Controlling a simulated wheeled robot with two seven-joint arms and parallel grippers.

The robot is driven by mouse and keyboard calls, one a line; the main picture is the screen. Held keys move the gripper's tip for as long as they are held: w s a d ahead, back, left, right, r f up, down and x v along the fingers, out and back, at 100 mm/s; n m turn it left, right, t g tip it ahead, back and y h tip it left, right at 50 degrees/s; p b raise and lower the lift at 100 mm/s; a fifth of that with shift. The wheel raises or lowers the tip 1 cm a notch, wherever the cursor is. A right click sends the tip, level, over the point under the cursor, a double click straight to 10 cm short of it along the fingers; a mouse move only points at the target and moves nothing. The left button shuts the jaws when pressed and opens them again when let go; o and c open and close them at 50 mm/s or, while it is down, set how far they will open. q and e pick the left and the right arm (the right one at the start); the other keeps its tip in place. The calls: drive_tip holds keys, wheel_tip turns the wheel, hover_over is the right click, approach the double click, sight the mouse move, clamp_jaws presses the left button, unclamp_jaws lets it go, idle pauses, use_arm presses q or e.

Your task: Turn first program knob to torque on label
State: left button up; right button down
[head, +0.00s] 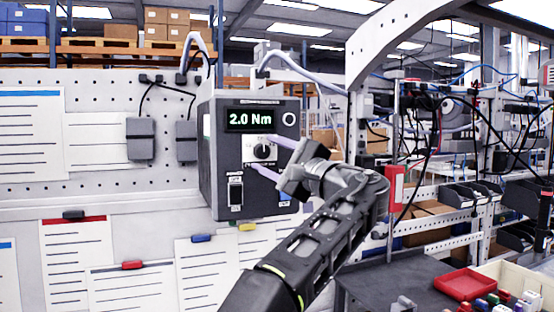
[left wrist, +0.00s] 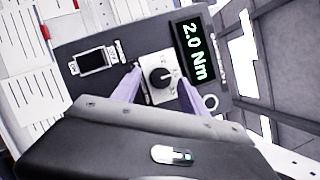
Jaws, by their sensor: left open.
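A dark control box (head: 218,180) hangs on the pegboard wall, its lit display (head: 250,119) reading "2.0 Nm". Below the display is a black round knob (head: 263,152) on a white plate; it also shows in the left wrist view (left wrist: 160,77). My left gripper (head: 264,154) is open in front of the box, its two pale purple fingers above and below the knob. In the left wrist view the fingers (left wrist: 158,82) stand on either side of the knob plate, with gaps to the knob. Whether they touch the panel is unclear. My right gripper is not in view.
A rocker switch (head: 236,193) sits low on the box front. Paper sheets with coloured clips (head: 132,266) hang below and left. A red tray (head: 465,284) and a bin of coloured parts stand at the lower right. Shelving fills the right background.

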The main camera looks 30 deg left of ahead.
use_arm(q)
drive_tip(key=shift+d+f+b, duration=0.35)
drive_tip(key=shift+d+b, duration=0.2)
drive_tip(key=shift+d, duration=0.05)
drive_tip(key=r+b+v, duration=0.1)
drive_tip(key=b+v, duration=0.3)
drive_tip(key=v, duration=0.2)
drive_tip(key=shift+s+d+f, duration=0.2)
drive_tip(key=shift+d+f, duration=0.05)
drive_tip(key=shift+r, duration=0.1)
